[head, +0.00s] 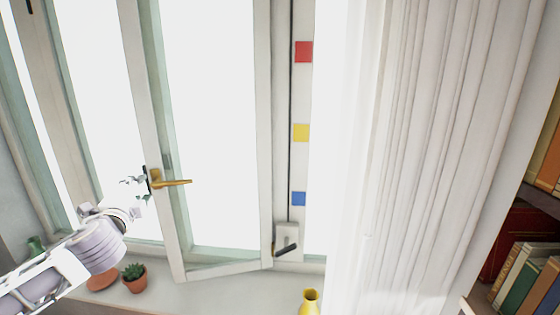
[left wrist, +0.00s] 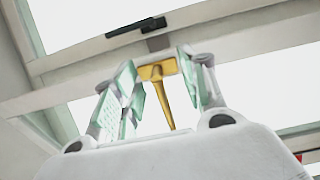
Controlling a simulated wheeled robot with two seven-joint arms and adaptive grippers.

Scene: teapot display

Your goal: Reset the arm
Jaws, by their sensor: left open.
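My left arm comes in from the lower left in the head view. My left gripper (head: 136,188) is beside the brass window handle (head: 172,182) on the window sash. In the left wrist view the left gripper (left wrist: 160,90) is open, with the brass handle (left wrist: 168,92) showing between its two fingers. I cannot tell whether the fingers touch it. The handle points to the right in the head view. The sash (head: 222,269) stands at an angle to the frame. My right gripper is in neither view.
A potted succulent (head: 134,278) stands on the sill (head: 215,293) below my left arm. A yellow vase (head: 309,302) stands at the bottom centre. White curtains (head: 430,150) hang on the right, beside a bookshelf with books (head: 520,280). A crank (head: 286,248) is on the window frame.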

